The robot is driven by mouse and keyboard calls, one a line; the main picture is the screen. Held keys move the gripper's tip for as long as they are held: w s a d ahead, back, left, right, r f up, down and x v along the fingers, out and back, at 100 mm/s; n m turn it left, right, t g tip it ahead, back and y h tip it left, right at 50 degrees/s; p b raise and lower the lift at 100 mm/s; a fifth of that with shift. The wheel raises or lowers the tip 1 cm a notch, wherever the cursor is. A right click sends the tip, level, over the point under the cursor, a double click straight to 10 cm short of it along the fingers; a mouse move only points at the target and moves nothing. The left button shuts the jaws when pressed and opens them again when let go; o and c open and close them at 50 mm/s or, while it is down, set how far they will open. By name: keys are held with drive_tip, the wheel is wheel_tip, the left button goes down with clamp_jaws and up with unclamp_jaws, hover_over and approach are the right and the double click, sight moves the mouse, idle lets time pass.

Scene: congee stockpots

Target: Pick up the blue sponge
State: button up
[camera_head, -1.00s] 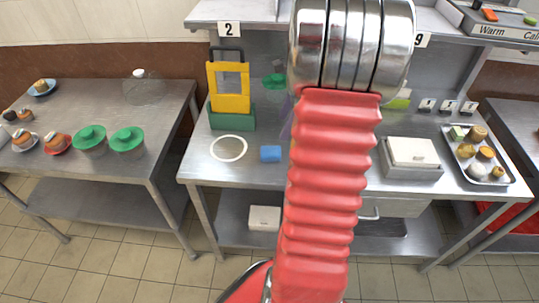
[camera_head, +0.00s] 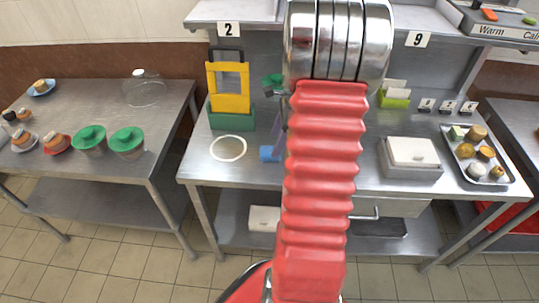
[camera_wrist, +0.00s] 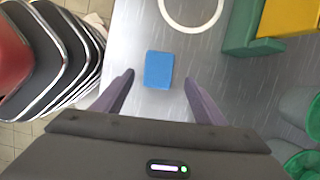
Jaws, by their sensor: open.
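The blue sponge (camera_wrist: 159,69) lies flat on the steel table, beside the white ring marking. In the head view the sponge (camera_head: 267,154) is partly hidden behind my arm and gripper. My gripper (camera_wrist: 158,84) is open and empty in the wrist view, its two purple fingers apart, one to either side of the sponge's near end. The gap between the fingers is wider than the sponge. In the head view only a little of a purple finger (camera_head: 279,124) shows left of my arm.
A white ring (camera_head: 228,148) is on the tabletop left of the sponge. A green box with a yellow frame (camera_head: 231,98) stands behind it. A white-lidded container (camera_head: 412,156) and a food tray (camera_head: 477,155) are to the right. The front tabletop around the sponge is clear.

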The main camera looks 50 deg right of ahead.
sight(271, 151)
drive_tip(key=shift+x, duration=2.25)
drive_tip(key=shift+a, duration=0.2)
drive_tip(key=shift+c, duration=0.5)
drive_tip(key=c, duration=1)
wheel_tip(271, 151, up, 10)
